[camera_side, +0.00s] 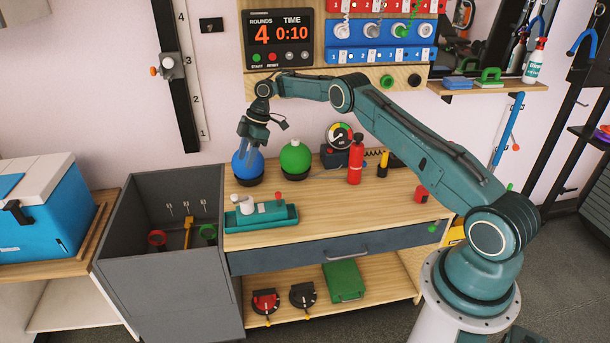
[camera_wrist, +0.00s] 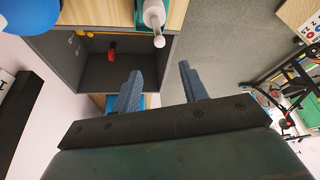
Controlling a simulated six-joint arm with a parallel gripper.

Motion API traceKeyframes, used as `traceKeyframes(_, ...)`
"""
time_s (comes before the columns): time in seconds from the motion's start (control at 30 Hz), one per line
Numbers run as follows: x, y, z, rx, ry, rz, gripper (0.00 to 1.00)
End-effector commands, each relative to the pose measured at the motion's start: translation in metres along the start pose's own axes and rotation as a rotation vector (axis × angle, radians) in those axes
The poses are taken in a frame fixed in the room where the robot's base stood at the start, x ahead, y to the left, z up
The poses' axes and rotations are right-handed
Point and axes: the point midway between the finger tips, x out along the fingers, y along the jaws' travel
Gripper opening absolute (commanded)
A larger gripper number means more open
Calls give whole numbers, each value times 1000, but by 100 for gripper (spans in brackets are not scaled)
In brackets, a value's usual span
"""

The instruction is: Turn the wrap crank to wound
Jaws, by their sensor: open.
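A green device (camera_side: 265,212) with a white roll (camera_side: 246,204) at its left end and a small red knob (camera_side: 278,196) at its right lies near the front left of the bench top; it looks like the wrap crank. In the wrist view the white roll (camera_wrist: 153,14) shows at the top edge, with a small white knob below it; the rest is cut off. My gripper (camera_side: 252,148) hangs above the bench, in front of the blue ball (camera_side: 245,170) in the side view. Its fingers (camera_wrist: 160,72) are apart with nothing between them, clear of the device.
A green ball (camera_side: 295,160), a red bottle (camera_side: 355,163) and a gauge (camera_side: 339,136) stand toward the back of the bench (camera_side: 330,208). A deep grey bin (camera_side: 150,272) adjoins its left side. The bench's front right is mostly clear.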

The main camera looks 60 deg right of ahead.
Motion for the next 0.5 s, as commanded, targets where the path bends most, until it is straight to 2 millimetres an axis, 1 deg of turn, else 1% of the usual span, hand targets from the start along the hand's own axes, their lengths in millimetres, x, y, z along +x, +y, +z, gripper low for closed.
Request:
traceKeyframes(0.03, -6, 0, 0, 1, -1, 2, 43)
traceKeyframes(0.2, -14, 0, 0, 1, -1, 1, 43)
traceKeyframes(0.47, -15, 0, 0, 1, -1, 0, 43)
traceKeyframes(0.5, -14, 0, 0, 1, -1, 0, 41)
